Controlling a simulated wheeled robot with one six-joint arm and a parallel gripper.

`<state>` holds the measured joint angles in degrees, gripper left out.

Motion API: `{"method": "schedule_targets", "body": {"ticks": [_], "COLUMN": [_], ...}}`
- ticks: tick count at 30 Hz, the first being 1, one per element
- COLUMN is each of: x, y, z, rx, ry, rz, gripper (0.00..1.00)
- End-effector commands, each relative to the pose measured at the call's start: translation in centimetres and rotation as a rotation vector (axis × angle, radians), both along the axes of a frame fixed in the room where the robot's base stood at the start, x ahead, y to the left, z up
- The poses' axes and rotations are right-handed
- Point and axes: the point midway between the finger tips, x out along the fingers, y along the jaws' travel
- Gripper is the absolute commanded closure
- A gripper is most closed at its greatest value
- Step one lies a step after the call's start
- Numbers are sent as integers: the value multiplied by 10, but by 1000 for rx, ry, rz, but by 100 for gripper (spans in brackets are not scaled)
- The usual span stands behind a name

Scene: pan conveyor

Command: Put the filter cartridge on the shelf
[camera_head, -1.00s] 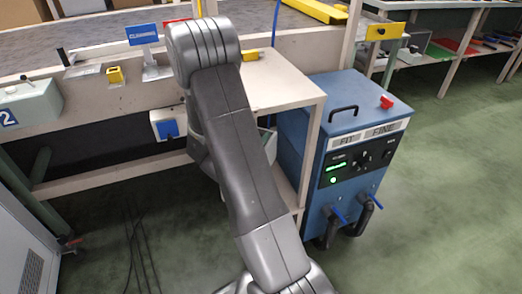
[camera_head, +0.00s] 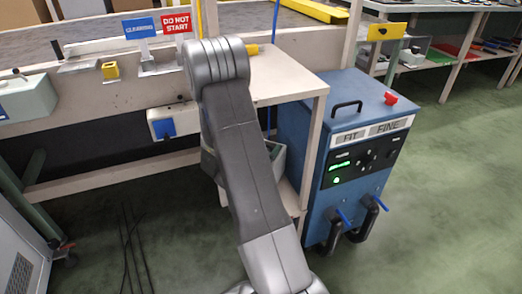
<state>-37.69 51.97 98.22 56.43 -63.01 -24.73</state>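My arm rises through the middle of the head view and hides part of the bench. My gripper is not visible; it is hidden behind my own arm or out of frame. I cannot make out a filter cartridge. A small wooden side table (camera_head: 290,82) with a lower level stands right of my arm. A grey-green bin (camera_head: 278,155) shows partly on its lower level, beside my arm; its contents cannot be told. A blue machine (camera_head: 310,160) labelled "FIT" and "FINE" stands just right of the table, with a black handle and a red knob on top.
A red "DO NOT START" sign (camera_head: 171,24) and a blue sign (camera_head: 138,29) stand on the bench edge. A yellow block (camera_head: 110,70) and a white-and-blue box (camera_head: 170,123) are nearby. Black cables (camera_head: 134,250) lie on the floor. Green floor at the right is open.

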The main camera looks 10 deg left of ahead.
Motion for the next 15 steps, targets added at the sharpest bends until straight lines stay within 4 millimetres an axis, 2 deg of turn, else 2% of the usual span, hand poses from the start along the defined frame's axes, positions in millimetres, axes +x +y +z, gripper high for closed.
{"method": "schedule_targets", "body": {"ticks": [9,10,11,15], "x": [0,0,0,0], "y": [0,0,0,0], "z": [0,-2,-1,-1], "rx": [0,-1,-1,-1], "ry": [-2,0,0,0], "rz": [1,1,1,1], "gripper": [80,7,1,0]}}
